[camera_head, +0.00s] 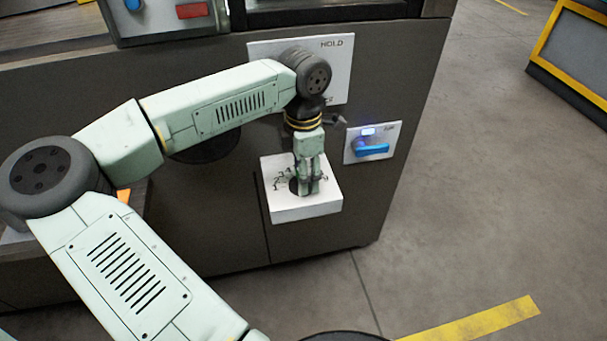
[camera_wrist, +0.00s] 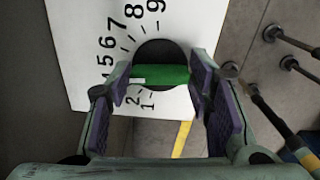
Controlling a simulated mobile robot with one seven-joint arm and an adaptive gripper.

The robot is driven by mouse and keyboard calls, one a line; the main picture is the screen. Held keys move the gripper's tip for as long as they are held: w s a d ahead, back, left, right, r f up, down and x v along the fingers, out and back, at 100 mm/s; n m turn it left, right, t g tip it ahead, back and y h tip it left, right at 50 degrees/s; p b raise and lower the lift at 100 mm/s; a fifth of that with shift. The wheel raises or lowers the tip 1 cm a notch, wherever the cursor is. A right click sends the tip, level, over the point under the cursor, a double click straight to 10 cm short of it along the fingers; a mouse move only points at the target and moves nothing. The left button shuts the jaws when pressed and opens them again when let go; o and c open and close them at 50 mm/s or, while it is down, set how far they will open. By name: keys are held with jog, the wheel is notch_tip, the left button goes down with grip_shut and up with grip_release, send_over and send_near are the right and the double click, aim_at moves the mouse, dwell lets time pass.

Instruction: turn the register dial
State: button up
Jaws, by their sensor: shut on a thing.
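The register dial is a dark round disc with a green bar grip (camera_wrist: 165,75) across it, seen in the wrist view. It sits on a white plate (camera_wrist: 85,25) with black numbers around the disc. In the head view the dial is mostly hidden by my gripper, on top of a white box (camera_head: 305,211) on the cabinet front. My gripper (camera_head: 309,190) points down at the dial. In the wrist view its two purple-padded fingers (camera_wrist: 164,88) are shut on the green bar, one at each end. A white mark shows near the bar's left end, by the low numbers.
A blue-handled switch (camera_head: 372,148) on a white plate is to the right of the dial box. A white panel marked HOLD (camera_head: 342,65) is behind my wrist. The dark cabinet (camera_head: 225,225) stands behind the box. Open floor (camera_head: 470,200) lies to the right.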

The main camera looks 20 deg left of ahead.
jog(key=n+b, duration=0.4)
jog(key=n, duration=0.1)
jog(key=shift+a+f, duration=0.1)
jog(key=shift+f, duration=0.1)
jog(key=n+b, duration=0.1)
jog(key=n, duration=0.1)
jog(key=n+b, duration=0.2)
jog(key=n, duration=0.1)
jog(key=shift+w+r+n, duration=0.1)
jog(key=shift+r+n, duration=0.1)
jog(key=shift+n, duration=0.1)
jog(key=o, duration=1.1)
jog(key=shift+o, duration=0.2)
jog(key=shift+r, duration=0.1)
